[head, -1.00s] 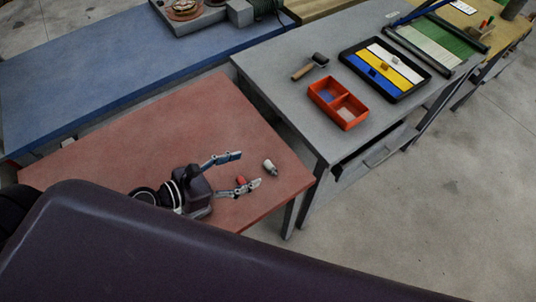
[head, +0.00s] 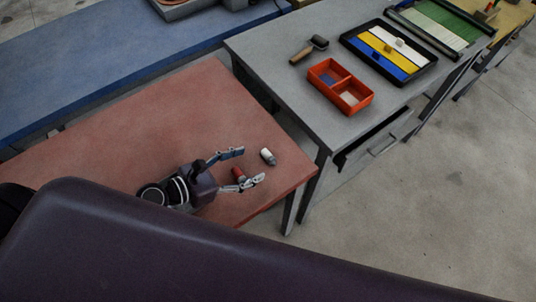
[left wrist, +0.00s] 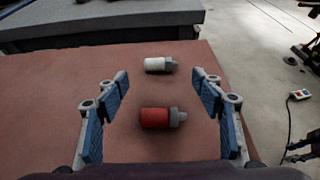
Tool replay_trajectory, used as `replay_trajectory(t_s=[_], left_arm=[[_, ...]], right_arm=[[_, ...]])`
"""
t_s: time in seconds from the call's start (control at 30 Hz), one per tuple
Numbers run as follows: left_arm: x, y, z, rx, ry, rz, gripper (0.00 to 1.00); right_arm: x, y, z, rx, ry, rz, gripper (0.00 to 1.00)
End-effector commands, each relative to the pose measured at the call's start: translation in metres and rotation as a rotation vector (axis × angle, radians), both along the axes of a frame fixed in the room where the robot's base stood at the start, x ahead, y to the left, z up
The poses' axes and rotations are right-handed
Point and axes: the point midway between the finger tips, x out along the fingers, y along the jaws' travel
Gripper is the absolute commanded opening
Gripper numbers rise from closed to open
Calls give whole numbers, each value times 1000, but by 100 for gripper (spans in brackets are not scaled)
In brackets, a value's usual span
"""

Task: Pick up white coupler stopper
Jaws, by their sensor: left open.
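The white coupler stopper (head: 268,156) lies on its side on the red-brown table (head: 110,140), near its right edge. In the left wrist view the white stopper (left wrist: 158,65) lies beyond the fingertips, its grey nozzle pointing right. A red stopper (left wrist: 160,118) lies nearer, between the open fingers in that view; in the head view the red stopper (head: 238,174) is partly covered by a finger. My left gripper (head: 249,166) is open and empty, low over the table, with the white stopper just past its tips. My right gripper is not in view.
A grey table (head: 290,75) stands behind, holding an orange two-compartment bin (head: 312,80), a roller (head: 308,49) and a black tray (head: 433,66) with white, yellow and blue strips. A blue bench (head: 100,70) runs along the left. The red-brown table's left part is clear.

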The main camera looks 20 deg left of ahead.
Motion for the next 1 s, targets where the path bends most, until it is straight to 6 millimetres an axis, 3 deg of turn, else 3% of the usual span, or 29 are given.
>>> replay_trajectory(t_s=[0.37, 0.53, 0.87, 1.0], left_arm=[[25, -22, -1, -4, -1, 2, 62], [39, -33, -11, -1, 0, 0, 62], [43, -37, -15, 0, 1, -1, 62], [43, -36, -15, 0, 1, -1, 46]], right_arm=[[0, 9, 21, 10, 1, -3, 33], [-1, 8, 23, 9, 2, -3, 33], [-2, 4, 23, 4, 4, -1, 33], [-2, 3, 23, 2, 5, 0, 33]])
